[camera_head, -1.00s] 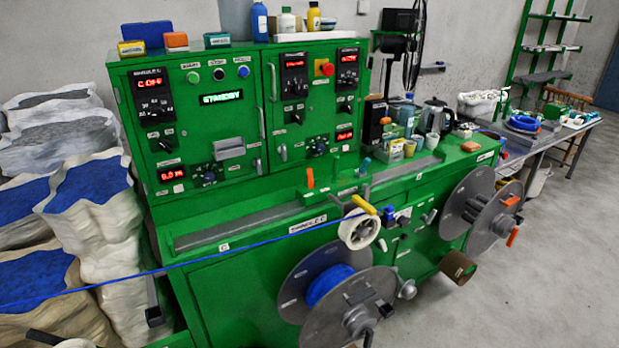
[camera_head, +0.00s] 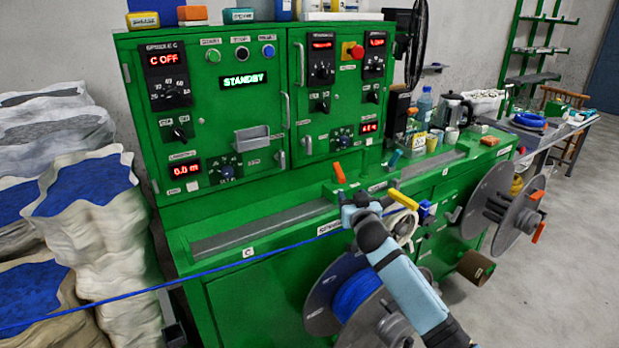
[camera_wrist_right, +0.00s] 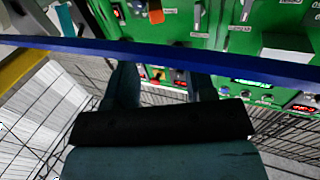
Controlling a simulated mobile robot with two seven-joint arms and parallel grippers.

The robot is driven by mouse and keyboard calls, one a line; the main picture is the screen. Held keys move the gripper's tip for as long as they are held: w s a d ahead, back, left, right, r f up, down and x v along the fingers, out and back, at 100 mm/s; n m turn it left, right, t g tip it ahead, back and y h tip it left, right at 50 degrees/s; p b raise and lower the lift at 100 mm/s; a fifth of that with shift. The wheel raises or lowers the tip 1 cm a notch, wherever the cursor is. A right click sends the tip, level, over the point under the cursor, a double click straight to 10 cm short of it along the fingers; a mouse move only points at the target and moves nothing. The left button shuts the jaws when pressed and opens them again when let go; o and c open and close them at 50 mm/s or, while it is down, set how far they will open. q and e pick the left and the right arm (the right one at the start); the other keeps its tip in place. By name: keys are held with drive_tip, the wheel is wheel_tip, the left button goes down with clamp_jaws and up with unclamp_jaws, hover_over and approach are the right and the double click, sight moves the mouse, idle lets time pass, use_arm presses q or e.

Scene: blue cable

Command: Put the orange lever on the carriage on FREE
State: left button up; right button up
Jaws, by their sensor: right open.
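The orange lever (camera_head: 339,173) stands up on the green carriage (camera_head: 352,189) on the machine's rail, leaning slightly left in the head view. Its label is too small to read. My right gripper (camera_head: 354,208) is just in front of and below the carriage, apart from the lever, near the blue cable (camera_head: 230,259). It is open and empty. In the wrist view its two dark fingers (camera_wrist_right: 162,76) stand apart, and the blue cable (camera_wrist_right: 180,58) crosses the picture close by. An orange piece also shows there, but I cannot tell if it is the lever. My left gripper is out of view.
A yellow-handled part (camera_head: 403,199) and a white roller (camera_head: 402,228) sit right of my gripper. Below is a grey reel (camera_head: 322,297) with blue cable. The control cabinet (camera_head: 262,110) rises behind the rail. The rail (camera_head: 250,229) left of the carriage is clear.

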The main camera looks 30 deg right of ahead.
sight(341, 174)
drive_tip(key=x, duration=1.3)
drive_tip(key=shift+w+d+p, duration=0.1)
drive_tip(key=shift+d+p, duration=0.15)
drive_tip(key=shift+p, duration=0.05)
